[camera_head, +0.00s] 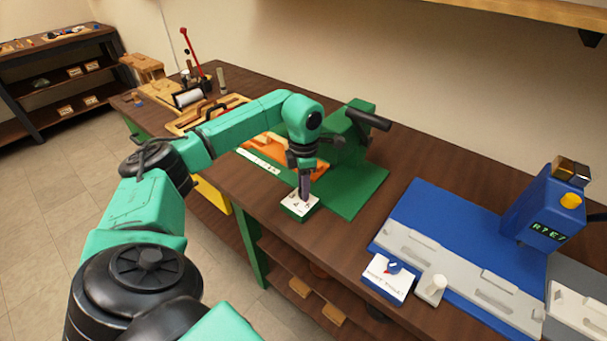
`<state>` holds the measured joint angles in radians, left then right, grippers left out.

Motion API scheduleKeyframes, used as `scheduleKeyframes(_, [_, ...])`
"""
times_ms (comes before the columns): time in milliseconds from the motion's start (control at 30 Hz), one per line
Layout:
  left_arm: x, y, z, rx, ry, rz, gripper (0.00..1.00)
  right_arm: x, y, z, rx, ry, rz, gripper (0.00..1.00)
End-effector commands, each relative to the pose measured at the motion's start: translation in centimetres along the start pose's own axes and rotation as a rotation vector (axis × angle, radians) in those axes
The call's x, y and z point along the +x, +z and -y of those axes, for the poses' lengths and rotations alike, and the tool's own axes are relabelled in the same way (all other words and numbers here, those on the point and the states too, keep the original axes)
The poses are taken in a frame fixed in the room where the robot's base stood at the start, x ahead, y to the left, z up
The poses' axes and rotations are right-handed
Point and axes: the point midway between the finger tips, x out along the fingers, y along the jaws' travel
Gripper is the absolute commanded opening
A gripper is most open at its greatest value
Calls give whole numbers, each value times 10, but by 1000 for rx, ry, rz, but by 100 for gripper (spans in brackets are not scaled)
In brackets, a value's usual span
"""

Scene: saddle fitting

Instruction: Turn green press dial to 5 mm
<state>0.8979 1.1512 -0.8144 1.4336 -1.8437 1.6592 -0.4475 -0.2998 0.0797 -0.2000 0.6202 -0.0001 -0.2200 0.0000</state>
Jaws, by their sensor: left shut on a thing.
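The green press (360,118) stands on the brown workbench with a green base plate (358,190) and a dark handle. At the plate's front left corner is a small green dial block (300,212) with a white marked top. My left gripper (304,194) points straight down over this block and is shut at the dial. The fingers hide the dial knob, and the dial's setting is too small to read. My right gripper is out of view.
A blue machine (543,212) with a display stands at the right, with a blue plate, grey bars and a white card with a blue knob (393,267). A wooden tray (208,115) with tools lies at the back left. Bare bench (335,245) lies between the two stations.

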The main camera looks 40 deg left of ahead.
Motion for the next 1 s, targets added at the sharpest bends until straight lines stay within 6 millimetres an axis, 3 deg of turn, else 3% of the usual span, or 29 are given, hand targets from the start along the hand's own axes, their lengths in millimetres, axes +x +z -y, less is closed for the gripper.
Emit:
scheduleKeyframes(67, [-3, 1, -2, -4, 5, 8, 0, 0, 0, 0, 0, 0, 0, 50])
scheduleKeyframes(100, [-3, 1, -2, -3, 5, 8, 52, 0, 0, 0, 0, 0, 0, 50])
scheduleKeyframes(133, [-3, 1, -2, -3, 5, 7, 63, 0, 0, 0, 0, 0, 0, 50])
scheduleKeyframes(167, [-2, 1, -2, -3, 5, 7, 67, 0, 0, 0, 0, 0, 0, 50])
scheduleKeyframes(700, [0, 0, 0, 32, 1, 2, 67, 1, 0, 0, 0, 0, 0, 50])
scheduleKeyframes(867, [1, 0, 0, 238, 1, 3, 67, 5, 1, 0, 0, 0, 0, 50])
scheduleKeyframes(1000, [1, 0, 0, 529, 2, 1, 67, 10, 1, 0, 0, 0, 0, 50])
